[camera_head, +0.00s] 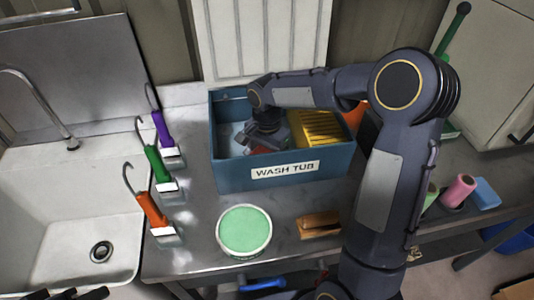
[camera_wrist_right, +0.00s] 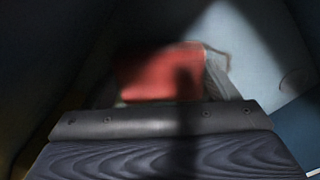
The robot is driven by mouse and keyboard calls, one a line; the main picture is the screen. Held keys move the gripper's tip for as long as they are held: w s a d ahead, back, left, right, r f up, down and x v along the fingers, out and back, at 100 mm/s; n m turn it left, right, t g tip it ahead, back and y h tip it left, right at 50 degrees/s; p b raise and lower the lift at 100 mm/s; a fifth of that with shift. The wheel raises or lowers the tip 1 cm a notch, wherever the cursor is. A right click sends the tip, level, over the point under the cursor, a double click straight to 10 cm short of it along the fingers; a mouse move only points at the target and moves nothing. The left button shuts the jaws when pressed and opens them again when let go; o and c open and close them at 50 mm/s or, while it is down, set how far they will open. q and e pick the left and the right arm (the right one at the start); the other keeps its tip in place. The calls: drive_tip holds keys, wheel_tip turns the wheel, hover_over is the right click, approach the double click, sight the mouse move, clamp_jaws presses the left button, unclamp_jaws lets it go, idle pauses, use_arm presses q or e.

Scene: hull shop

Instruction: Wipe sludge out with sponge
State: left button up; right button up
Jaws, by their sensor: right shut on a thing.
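The blue wash tub (camera_head: 230,178) stands on the steel bench, its front marked WASH TUB. My right arm reaches over it from the right, and my right gripper (camera_head: 262,146) is down inside, left of the middle. It is shut on a red block, which looks like the sponge (camera_wrist_right: 160,72); only a sliver of red shows in the head view. The tub floor is partly hidden by the gripper and shadow, and I cannot clearly make out sludge. Dark tips at the bottom left edge look like my left gripper (camera_head: 78,294); their opening cannot be judged.
A yellow ribbed piece (camera_head: 318,128) is in the tub's right part. Purple, green and orange hooked tools (camera_head: 152,208) stand left of the tub. A round green-topped tin (camera_head: 244,230) and a brown block (camera_head: 319,224) lie in front. A white sink (camera_head: 60,220) is at left.

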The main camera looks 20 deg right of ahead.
drive_tip(key=shift+f, duration=0.25)
drive_tip(key=shift+w, duration=0.1)
